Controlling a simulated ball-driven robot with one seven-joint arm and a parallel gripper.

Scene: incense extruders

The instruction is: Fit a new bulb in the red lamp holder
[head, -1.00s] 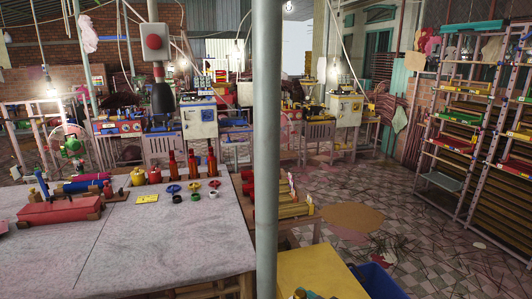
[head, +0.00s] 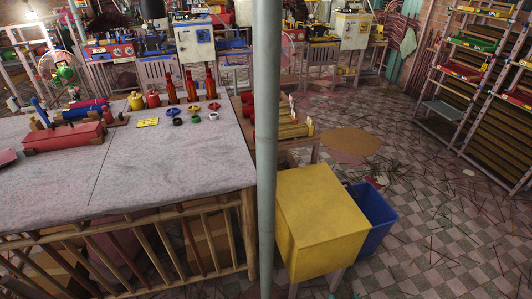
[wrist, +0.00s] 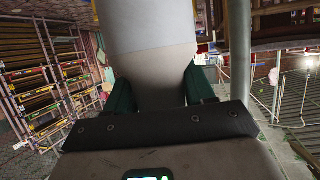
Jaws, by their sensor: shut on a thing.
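In the wrist view my gripper (wrist: 160,88) is shut on a large pale bulb (wrist: 150,35). Its dark green fingers press on the greyish, narrowing neck from both sides. The wide white part runs out of the top of the picture, so its far end is hidden. I cannot make out a red lamp holder in either view now. My gripper cannot be made out clearly in the head view.
A grey post (head: 267,140) stands upright close in front. A yellow cabinet (head: 320,215) and a blue bin (head: 373,222) stand right of it.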

